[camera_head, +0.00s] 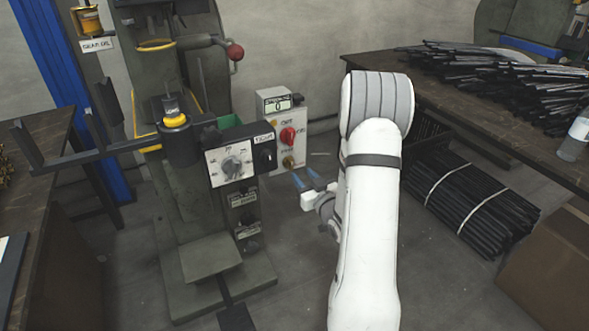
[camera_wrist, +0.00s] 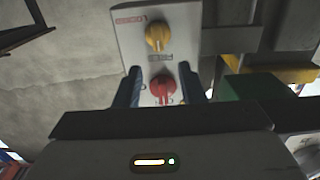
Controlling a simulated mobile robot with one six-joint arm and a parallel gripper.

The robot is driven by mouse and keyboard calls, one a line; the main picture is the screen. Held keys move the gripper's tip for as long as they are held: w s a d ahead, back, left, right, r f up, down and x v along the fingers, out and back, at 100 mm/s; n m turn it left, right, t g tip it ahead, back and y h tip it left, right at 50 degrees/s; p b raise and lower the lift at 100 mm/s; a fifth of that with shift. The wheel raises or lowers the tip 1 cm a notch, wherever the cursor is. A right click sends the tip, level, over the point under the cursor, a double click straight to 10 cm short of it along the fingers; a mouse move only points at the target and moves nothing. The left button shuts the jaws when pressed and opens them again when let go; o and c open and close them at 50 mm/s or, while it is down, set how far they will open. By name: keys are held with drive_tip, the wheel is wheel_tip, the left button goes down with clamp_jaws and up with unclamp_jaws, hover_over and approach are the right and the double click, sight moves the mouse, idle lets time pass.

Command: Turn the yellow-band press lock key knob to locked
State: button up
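The press (camera_head: 190,200) stands at left, with yellow bands on its upper parts. Behind it is a pale control box (camera_head: 297,118) with a red knob (camera_head: 289,136) and a yellow, brass-like knob (camera_head: 289,162) below. In the wrist view the box is upside down: the yellow knob (camera_wrist: 157,37) is above the red knob (camera_wrist: 163,88), and a red-lettered label (camera_wrist: 130,19) sits near the yellow one. My gripper (camera_head: 307,180) is open and empty, with blue fingers in front of the box. In the wrist view the fingers appear either side of the red knob; contact cannot be told.
A lever with a red ball (camera_head: 235,52) sticks out above. A workbench (camera_head: 440,95) with black rods stands right; a tied rod bundle (camera_head: 468,203) lies under it.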

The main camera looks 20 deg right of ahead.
sight(292, 161)
drive_tip(key=w+b, duration=0.1)
drive_tip(key=w, duration=0.6)
drive_tip(key=shift+a+r, duration=0.1)
clamp_jaws()
drive_tip(key=shift+d, duration=0.2)
drive_tip(key=shift+a, duration=0.1)
